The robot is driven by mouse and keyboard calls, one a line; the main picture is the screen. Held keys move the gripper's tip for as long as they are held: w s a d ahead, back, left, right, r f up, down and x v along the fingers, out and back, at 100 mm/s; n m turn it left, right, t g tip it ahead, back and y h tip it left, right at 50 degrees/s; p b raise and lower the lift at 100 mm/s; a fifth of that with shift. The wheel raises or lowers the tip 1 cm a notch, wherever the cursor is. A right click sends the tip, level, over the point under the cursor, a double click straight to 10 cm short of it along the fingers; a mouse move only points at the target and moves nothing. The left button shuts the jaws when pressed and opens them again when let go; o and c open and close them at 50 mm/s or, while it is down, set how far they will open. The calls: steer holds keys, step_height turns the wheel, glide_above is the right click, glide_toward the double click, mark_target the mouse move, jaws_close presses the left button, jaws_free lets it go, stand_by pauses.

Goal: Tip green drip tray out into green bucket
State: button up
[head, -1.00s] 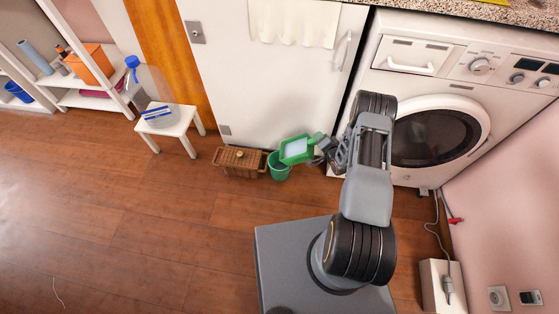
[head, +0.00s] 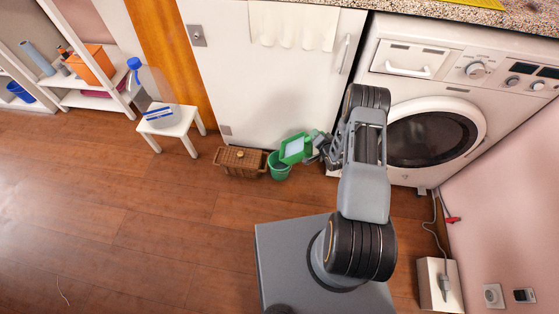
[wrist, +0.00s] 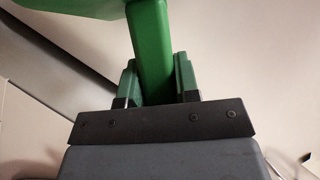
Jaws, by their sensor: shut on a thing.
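The green drip tray (head: 293,150) is in my gripper, above the green bucket (head: 279,168) in the head view. The tray is tilted, and its pale inner face shows. My gripper (head: 317,141) is shut on the tray's green handle. In the wrist view the handle (wrist: 151,45) stands between my gripper's two fingers (wrist: 157,82), and part of the tray (wrist: 70,8) shows at the top left. The bucket stands on the floor in front of the white cabinet door. The tray partly overlaps the bucket's rim, and I cannot tell whether they touch.
A wicker basket (head: 240,161) stands just left of the bucket. The washing machine (head: 430,130) is at the right. The wooden floor (head: 160,220) at the front left is mostly clear.

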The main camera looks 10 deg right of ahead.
steer(key=shift+w+a+r+n+p, duration=0.15)
steer(key=shift+a+r+n+p, duration=0.15)
steer(key=shift+a+r+p, duration=0.35)
steer(key=shift+w+a+r+h, duration=0.1)
steer(key=shift+a+r+h, duration=0.15)
steer(key=shift+r+h, duration=0.15)
steer(key=shift+w+a+r+n+g+p, duration=0.1)
steer(key=shift+a+r+n+g+p, duration=0.25)
steer(key=shift+a+r+p, duration=0.25)
steer(key=shift+w+a+r+n+h, duration=0.15)
steer(key=shift+a+r+n+h, duration=0.05)
steer(key=shift+a+n+h, duration=0.2)
steer(key=shift+a, duration=0.1)
steer(key=shift+w+a+r+n+g+h+p, duration=0.2)
steer(key=shift+a+r, duration=0.15)
steer(key=shift+a, duration=0.2)
steer(key=shift+w+a+r+n+g+h+p, duration=0.1)
steer(key=shift+a+r+n+p, duration=0.1)
steer(key=shift+a+r, duration=0.25)
steer(key=shift+a+f, duration=0.1)
steer(key=shift+a, duration=0.05)
